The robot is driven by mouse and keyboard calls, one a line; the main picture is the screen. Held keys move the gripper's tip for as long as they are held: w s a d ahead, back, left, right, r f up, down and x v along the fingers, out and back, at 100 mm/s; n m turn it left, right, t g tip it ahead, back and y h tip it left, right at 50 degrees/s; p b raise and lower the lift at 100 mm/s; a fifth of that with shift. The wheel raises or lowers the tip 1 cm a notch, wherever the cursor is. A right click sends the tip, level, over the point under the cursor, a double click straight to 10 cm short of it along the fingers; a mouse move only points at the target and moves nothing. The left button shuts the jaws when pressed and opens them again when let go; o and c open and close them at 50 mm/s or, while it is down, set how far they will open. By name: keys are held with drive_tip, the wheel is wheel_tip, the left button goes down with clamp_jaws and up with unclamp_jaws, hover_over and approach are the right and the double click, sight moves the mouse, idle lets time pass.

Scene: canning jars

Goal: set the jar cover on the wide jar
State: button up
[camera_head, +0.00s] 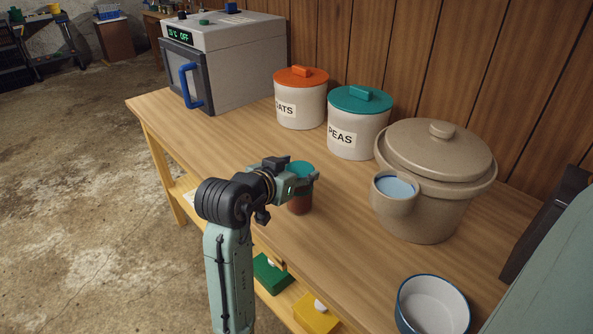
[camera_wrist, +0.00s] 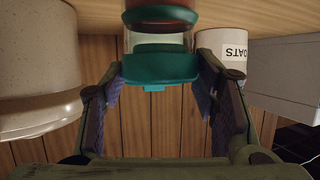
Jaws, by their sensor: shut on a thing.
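The teal jar cover (camera_head: 301,168) is between the fingers of my gripper (camera_head: 296,174), which is shut on it above the table. The wrist view is upside down and shows the cover (camera_wrist: 160,66) between both fingers of my gripper (camera_wrist: 160,78). A glass jar with red-brown contents (camera_head: 300,204) stands upright on the table right under the cover. Clear glass and a dark teal band (camera_wrist: 160,18) show below the cover in the wrist view. I cannot tell whether the cover touches the jar's rim. My gripper hides part of the jar.
An orange-lidded OATS canister (camera_head: 300,104), a teal-lidded PEAS canister (camera_head: 357,130) and a large beige lidded pot (camera_head: 425,210) stand behind and right. A white bowl (camera_head: 432,304) is at front right. A boxy oven (camera_head: 222,65) is at back left.

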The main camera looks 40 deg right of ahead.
drive_tip(key=o, duration=1)
drive_tip(key=shift+o, duration=0.2)
drive_tip(key=v, duration=1.2)
